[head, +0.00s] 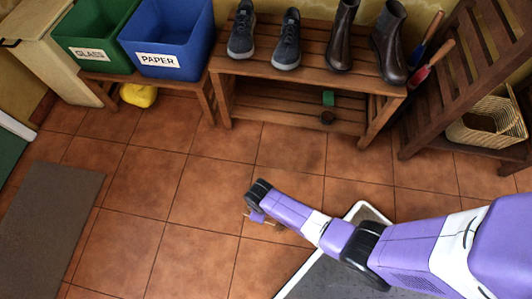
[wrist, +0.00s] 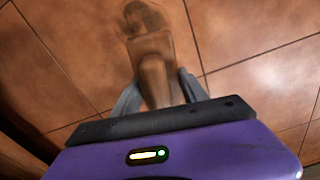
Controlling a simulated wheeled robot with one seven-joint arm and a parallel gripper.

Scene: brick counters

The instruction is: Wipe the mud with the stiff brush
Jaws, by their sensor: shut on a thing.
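My gripper (wrist: 157,84) is shut on the brown wooden handle of the stiff brush (wrist: 152,48), with one grey finger on each side. The brush points away from the wrist, low over the tiles. A dark brown, blurred smudge, which looks like the mud (wrist: 139,14), shows at the brush's far end in the wrist view. I cannot tell whether the bristles touch the floor. In the head view my gripper (head: 256,215) is low over the floor in the middle, and my arm hides most of the brush.
A wooden shoe rack (head: 310,86) with shoes and boots stands at the back. A green glass bin (head: 92,45) and a blue paper bin (head: 165,50) stand at back left. A grey mat (head: 45,215) lies left. A white-edged tray (head: 292,283) lies under my arm. Tiles left of my gripper are clear.

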